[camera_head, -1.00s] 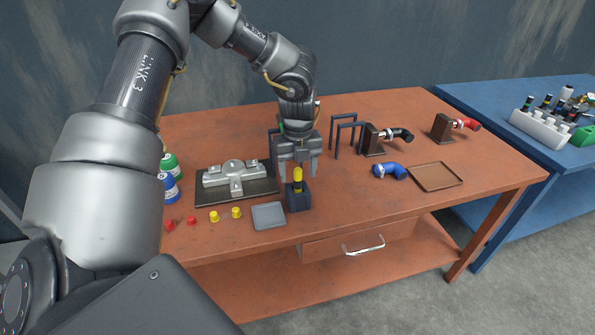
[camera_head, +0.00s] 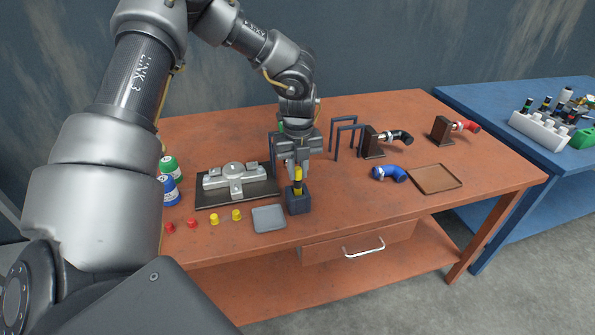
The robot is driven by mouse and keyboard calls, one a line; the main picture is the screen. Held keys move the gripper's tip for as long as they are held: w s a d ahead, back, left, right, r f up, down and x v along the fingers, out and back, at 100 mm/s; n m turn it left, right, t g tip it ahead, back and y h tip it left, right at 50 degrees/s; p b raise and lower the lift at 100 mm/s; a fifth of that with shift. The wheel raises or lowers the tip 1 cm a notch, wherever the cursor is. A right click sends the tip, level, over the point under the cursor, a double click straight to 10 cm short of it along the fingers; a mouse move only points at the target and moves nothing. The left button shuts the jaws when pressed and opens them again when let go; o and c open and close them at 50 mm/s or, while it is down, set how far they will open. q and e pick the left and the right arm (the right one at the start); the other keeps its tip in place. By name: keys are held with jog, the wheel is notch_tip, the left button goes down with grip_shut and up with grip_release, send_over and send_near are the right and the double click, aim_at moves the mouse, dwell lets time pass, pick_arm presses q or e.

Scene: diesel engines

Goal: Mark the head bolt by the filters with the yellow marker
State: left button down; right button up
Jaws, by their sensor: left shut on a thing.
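The yellow marker (camera_head: 298,186) stands upright in a small dark block holder (camera_head: 298,205) near the front middle of the red-brown table. My left gripper (camera_head: 297,172) comes down from above and is shut on the marker's upper part, with the marker's lower end still in the holder. A grey cylinder head part (camera_head: 222,181) lies on a black mat (camera_head: 262,187) left of the gripper; its bolts are too small to make out. A green-topped filter (camera_head: 168,164) and a blue filter (camera_head: 168,188) stand left of the mat, partly behind my arm. My right gripper is not in view.
Red and yellow caps (camera_head: 236,214) and a grey tray (camera_head: 268,219) lie along the front edge. Dark frames (camera_head: 336,138), black and red pipe fittings on stands, a blue elbow (camera_head: 388,173) and a brown tray (camera_head: 435,180) are on the right. A blue table (camera_head: 480,105) stands beyond.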

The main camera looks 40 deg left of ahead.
pick_arm(q)
jog(key=shift+r+p, duration=1.6)
jog(key=shift+r, duration=2.3)
